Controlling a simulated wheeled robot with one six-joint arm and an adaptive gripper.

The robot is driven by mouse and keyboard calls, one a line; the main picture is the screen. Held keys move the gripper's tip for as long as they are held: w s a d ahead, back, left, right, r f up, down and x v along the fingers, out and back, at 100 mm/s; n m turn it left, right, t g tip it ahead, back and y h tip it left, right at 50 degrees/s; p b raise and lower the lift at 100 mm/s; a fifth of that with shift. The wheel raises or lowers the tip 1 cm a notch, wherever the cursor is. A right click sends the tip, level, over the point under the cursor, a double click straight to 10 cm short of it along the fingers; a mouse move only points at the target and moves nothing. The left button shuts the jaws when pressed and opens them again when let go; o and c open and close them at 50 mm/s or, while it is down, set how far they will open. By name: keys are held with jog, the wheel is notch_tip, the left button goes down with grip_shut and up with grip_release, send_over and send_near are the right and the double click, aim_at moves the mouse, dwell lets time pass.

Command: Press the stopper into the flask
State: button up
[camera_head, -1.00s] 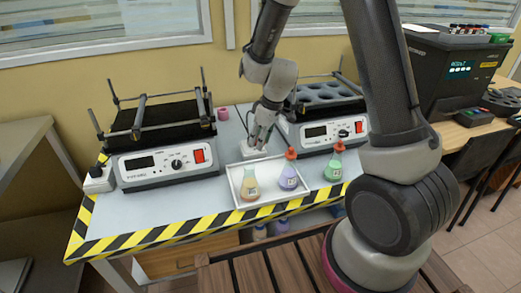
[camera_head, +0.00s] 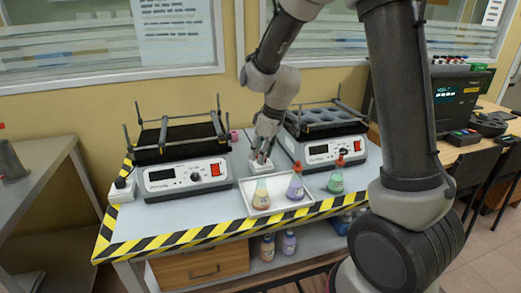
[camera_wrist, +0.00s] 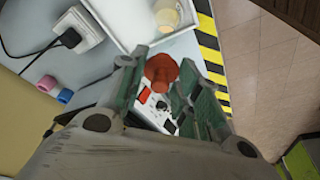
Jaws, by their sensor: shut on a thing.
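The flask with yellow liquid (camera_head: 261,194) stands upright at the tray's left. No stopper shows in its neck; its pale open top (camera_wrist: 167,14) shows in the wrist view, apart from the held stopper. The purple flask (camera_head: 296,189) and the green flask (camera_head: 336,182) beside it both carry red stoppers.
The white tray (camera_head: 249,205) lies near the table's striped front edge. Two shaker machines stand on the table, left (camera_head: 186,177) and right (camera_head: 322,150). A white socket block (camera_wrist: 78,27) with a black plug lies behind the tray. Bottles (camera_head: 289,242) stand on the shelf below.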

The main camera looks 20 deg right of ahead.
jog(key=shift+f, duration=2.65)
jog(key=shift+f, duration=0.15)
jog(key=o, duration=0.8)
jog(key=o, duration=0.4)
jog(key=shift+o, duration=0.2)
jog(key=shift+r, duration=3.5)
